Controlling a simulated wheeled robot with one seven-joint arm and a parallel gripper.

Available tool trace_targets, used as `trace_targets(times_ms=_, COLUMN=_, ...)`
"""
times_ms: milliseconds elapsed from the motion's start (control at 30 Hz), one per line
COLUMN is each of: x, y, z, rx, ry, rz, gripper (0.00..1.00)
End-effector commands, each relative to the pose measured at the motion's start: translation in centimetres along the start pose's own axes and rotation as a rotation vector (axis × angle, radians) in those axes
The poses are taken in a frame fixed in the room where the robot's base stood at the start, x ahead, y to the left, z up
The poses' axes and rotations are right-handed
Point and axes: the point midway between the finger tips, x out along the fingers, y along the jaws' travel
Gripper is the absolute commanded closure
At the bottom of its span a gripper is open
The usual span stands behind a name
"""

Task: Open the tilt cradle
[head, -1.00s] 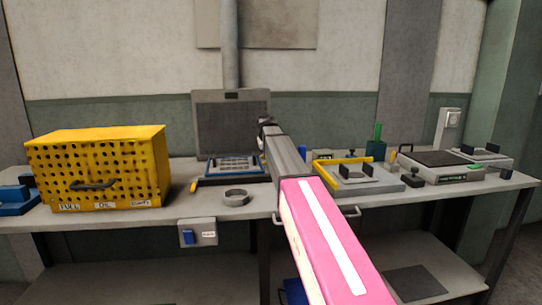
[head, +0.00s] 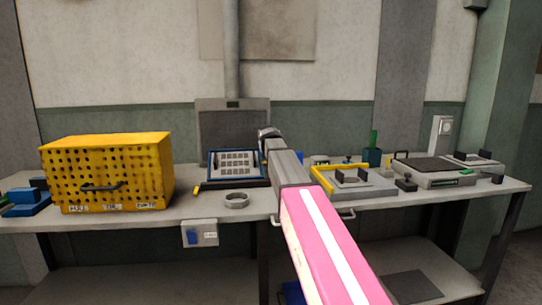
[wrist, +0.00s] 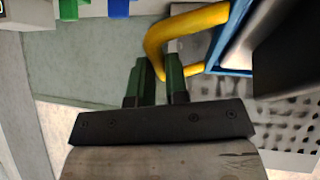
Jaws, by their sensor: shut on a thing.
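The tilt cradle (head: 236,162) is a blue-framed tray with a pale gridded insert, in front of the grey back panel. It stands tilted up, its face turned toward me. In the wrist view its blue edge (wrist: 228,38) is at upper right, with a yellow handle (wrist: 188,22) bent out from it. My gripper (wrist: 160,70) has its dark green fingers at the handle's lower bar and is shut on it. In the head view my gripper (head: 268,133) is at the cradle's right side, its fingertips too small to make out there.
A yellow perforated box (head: 105,172) stands to the left. A grey hex ring (head: 236,200) lies in front of the cradle. To the right are a yellow-edged grey fixture (head: 365,182) and a dark-topped grey unit (head: 440,170). The bench's front strip is mostly clear.

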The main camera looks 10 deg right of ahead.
Motion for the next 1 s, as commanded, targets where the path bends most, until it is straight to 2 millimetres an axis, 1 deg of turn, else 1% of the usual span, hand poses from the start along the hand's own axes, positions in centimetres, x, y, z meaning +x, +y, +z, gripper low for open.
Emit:
trace_targets(times_ms=33, x=-0.7, y=0.1, z=0.1, rx=0.004, ry=0.029, rz=0.003, gripper=1.00)
trace_targets(times_ms=500, x=-3.8, y=0.7, z=0.6, rx=0.047, ry=0.258, rz=0.025, gripper=1.00)
trace_targets(times_ms=700, x=-5.0, y=0.9, z=1.0, rx=0.064, ry=0.350, rz=0.033, gripper=1.00)
trace_targets(times_ms=1000, x=-6.2, y=1.0, z=1.5, rx=0.084, ry=0.456, rz=0.043, gripper=1.00)
